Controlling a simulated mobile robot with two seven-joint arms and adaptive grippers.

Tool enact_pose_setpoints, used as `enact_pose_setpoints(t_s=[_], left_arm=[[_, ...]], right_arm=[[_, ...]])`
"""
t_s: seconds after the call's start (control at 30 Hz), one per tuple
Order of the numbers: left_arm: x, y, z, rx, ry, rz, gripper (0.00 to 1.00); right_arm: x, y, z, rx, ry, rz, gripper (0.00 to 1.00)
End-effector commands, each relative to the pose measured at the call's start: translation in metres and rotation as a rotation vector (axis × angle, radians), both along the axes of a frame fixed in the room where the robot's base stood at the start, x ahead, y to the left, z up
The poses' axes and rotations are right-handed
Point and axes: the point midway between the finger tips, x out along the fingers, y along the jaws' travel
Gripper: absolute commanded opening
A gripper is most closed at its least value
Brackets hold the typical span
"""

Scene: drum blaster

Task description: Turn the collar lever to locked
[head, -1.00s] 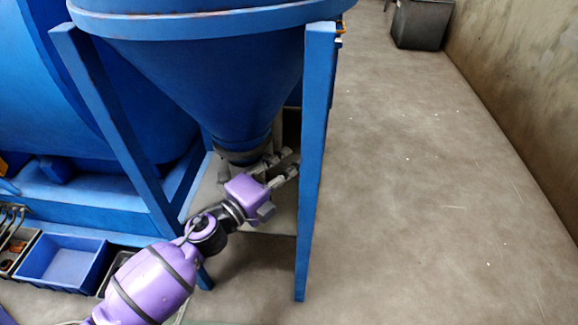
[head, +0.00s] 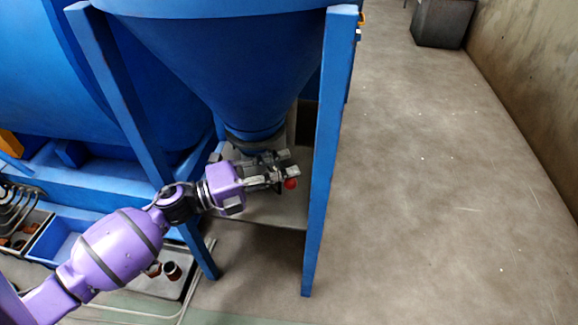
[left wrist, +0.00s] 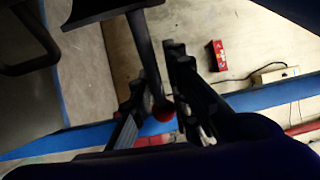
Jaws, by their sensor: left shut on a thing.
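The collar (head: 256,137) is a dark band around the bottom of the blue hopper cone (head: 240,85). Its lever shows in the left wrist view as a dark rod (left wrist: 146,55) ending in a red ball knob (left wrist: 163,112). The knob also shows in the head view (head: 290,184), at the fingertips of my left gripper (head: 282,168). In the left wrist view my left gripper (left wrist: 155,100) has its fingers on both sides of the lever near the knob and is shut on it. The fingers hide part of the lever. My right gripper is not in view.
Blue frame legs stand close to the arm, one on the right (head: 325,150) and one on the left (head: 120,95). A blue bin (head: 55,240) and a grey tray (head: 165,285) lie at lower left. Open floor (head: 430,190) lies to the right.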

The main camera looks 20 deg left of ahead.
Motion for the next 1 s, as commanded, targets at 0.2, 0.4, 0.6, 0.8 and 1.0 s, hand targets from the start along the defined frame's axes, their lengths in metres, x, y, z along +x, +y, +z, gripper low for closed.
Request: enact_pose_setpoints(t_s=[0.2, 0.4, 0.6, 0.8, 1.0], left_arm=[[-0.003, 0.000, -0.012, 0.015, 0.014, 0.001, 0.00], [-0.003, 0.000, -0.010, 0.012, 0.012, 0.001, 0.29], [-0.002, 0.000, -0.007, 0.008, 0.009, 0.001, 0.29], [-0.001, 0.000, -0.005, 0.006, 0.005, 0.001, 0.29], [-0.016, 0.014, -0.007, 0.007, 0.009, 0.003, 0.29]], right_arm=[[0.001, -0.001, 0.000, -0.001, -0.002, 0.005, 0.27], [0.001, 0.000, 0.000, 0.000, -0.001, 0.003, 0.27], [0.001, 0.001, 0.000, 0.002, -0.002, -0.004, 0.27], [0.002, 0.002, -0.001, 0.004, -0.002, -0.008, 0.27], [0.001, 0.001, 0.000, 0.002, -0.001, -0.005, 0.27]])
